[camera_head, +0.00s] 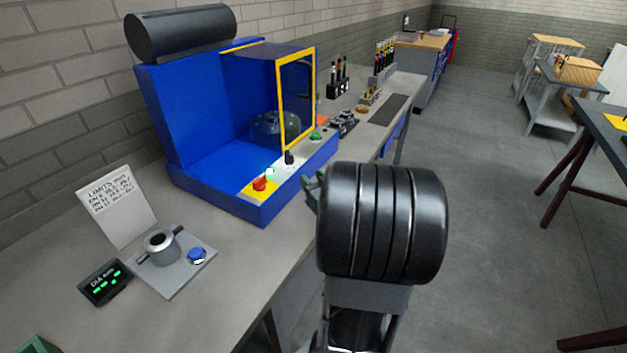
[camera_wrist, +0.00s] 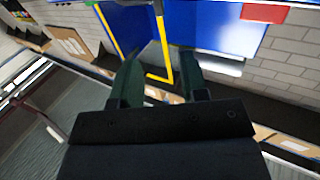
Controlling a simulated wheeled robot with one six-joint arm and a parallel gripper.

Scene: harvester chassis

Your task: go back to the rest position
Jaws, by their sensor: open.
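My gripper shows in the wrist view (camera_wrist: 160,72) with its two dark green fingers apart and nothing between them. Behind the fingers are a yellow frame edge and blue panels. In the head view, my gripper (camera_head: 312,186) is mostly hidden behind the big black ribbed part of my arm; only a bit of dark green finger shows at its left. It appears near the front right corner of the blue machine (camera_head: 200,130), above the bench edge. I cannot tell its exact distance from the machine.
The grey bench (camera_head: 235,285) bears a gauge fixture (camera_head: 162,245) with a blue button, a green-lit display (camera_head: 105,283) and a white sign (camera_head: 117,205). The machine has a yellow-framed door (camera_head: 296,100) and a red button (camera_head: 259,184). Open floor (camera_head: 490,240) lies right.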

